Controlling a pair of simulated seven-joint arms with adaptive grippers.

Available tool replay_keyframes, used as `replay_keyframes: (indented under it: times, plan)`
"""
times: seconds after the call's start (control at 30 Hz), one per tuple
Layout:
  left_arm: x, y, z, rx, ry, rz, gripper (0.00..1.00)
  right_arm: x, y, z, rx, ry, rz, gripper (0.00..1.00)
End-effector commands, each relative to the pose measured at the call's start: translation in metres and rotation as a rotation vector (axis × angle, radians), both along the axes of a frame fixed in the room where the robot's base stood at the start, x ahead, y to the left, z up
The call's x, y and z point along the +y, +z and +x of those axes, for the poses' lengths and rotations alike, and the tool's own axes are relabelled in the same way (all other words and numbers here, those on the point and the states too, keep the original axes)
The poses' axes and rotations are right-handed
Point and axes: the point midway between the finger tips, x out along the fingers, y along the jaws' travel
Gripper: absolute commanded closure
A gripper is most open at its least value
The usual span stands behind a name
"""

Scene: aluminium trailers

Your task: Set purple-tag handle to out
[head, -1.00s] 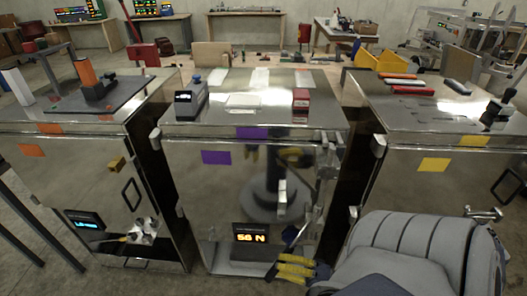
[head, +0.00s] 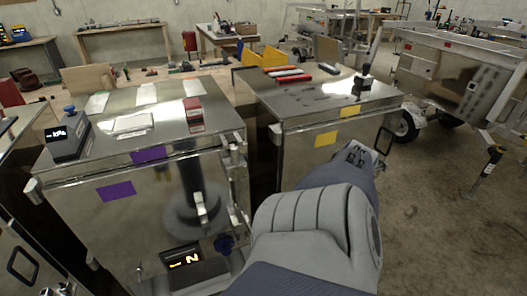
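The purple-tag cabinet (head: 100,215) stands at left centre, with one purple tag (head: 115,191) on its front and another purple tag (head: 148,154) at its top edge. A pale upright handle (head: 200,207) projects from its front, right of centre. A dark blue knob (head: 224,243) sits low and to the right of it. A lit orange display (head: 184,259) is below; its reading is hard to make out. My grey arm rises from the bottom edge, right of this cabinet, and covers its lower right.
A yellow-tag cabinet (head: 325,115) stands to the right, partly behind my arm. A black box with a display (head: 68,137) and a red block (head: 193,114) sit on the purple-tag cabinet. A trailer (head: 455,75) stands farther right, with open floor in front.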

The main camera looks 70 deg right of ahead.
Motion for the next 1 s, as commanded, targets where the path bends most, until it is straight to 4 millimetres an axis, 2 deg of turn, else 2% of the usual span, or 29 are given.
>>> replay_keyframes:
  times: [0.53,0.57,0.77,1.0]
  plan:
    - [0.0001,0.0000,-0.0011,0.002,0.000,0.001,0.56,-0.0039,0.0017,-0.0022,0.000,0.018,0.006,1.00]
    - [0.0001,-0.0001,-0.0011,0.001,0.000,0.000,0.56,-0.0040,0.0017,-0.0021,0.000,0.018,0.006,0.79]
    - [0.0001,-0.0001,-0.0012,0.002,0.000,0.001,0.56,-0.0039,0.0010,-0.0026,-0.001,0.019,0.004,0.55]
    - [0.0022,-0.0001,-0.0027,0.003,0.000,0.002,0.56,-0.0040,0.0004,-0.0030,0.000,0.019,0.002,0.55]
